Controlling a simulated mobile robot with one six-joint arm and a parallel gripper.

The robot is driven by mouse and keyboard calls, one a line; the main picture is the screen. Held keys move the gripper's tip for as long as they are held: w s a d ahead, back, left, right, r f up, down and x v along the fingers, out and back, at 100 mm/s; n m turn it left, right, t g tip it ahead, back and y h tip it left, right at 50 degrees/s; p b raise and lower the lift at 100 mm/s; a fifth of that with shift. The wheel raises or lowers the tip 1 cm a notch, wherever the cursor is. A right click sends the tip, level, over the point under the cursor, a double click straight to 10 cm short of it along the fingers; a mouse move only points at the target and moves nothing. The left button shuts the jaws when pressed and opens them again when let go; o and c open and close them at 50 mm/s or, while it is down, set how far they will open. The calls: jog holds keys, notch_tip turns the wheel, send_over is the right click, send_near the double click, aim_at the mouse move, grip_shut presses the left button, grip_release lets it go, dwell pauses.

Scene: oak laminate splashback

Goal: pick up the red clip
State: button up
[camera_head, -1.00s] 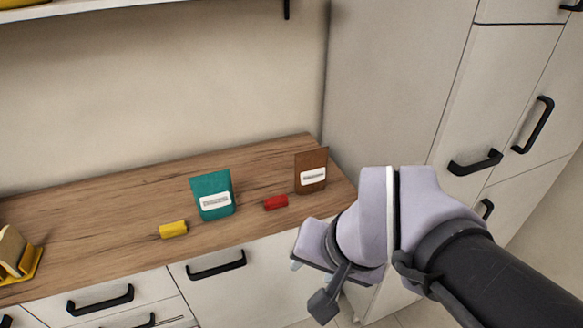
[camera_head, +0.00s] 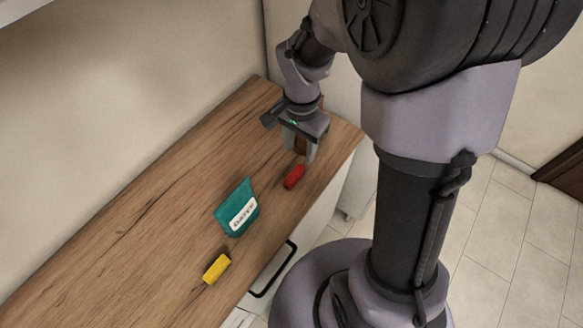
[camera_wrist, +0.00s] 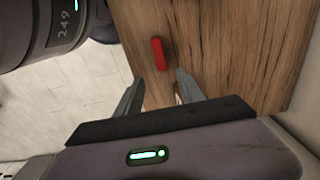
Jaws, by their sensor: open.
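The red clip (camera_head: 294,177) lies on the wooden counter near its front edge. In the wrist view the red clip (camera_wrist: 159,54) lies just beyond the fingertips, roughly in line with the gap between them. My gripper (camera_head: 299,150) is above the counter, beside the clip on its far side in the head view. In the wrist view my gripper (camera_wrist: 157,84) has its two fingers apart with nothing between them. The fingers do not touch the clip.
A black drawer handle (camera_head: 273,270) juts from the front.

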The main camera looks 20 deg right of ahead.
jog(key=b, duration=0.2)
send_over(297, 171)
jog(key=f, duration=0.5)
jog(key=shift+w+d+f, duration=0.15)
jog(key=shift+d+f, duration=0.05)
jog(key=shift+d, duration=0.05)
jog(key=f+b, duration=0.1)
jog(key=f, duration=0.2)
jog(key=f+b, duration=0.1)
jog(key=f, duration=0.1)
jog(key=shift+a+f+b, duration=0.2)
jog(key=shift+a+b, duration=0.05)
jog(key=shift+b, duration=0.05)
jog(key=shift+r, duration=0.15)
jog(key=shift+c, duration=0.8)
grip_shut()
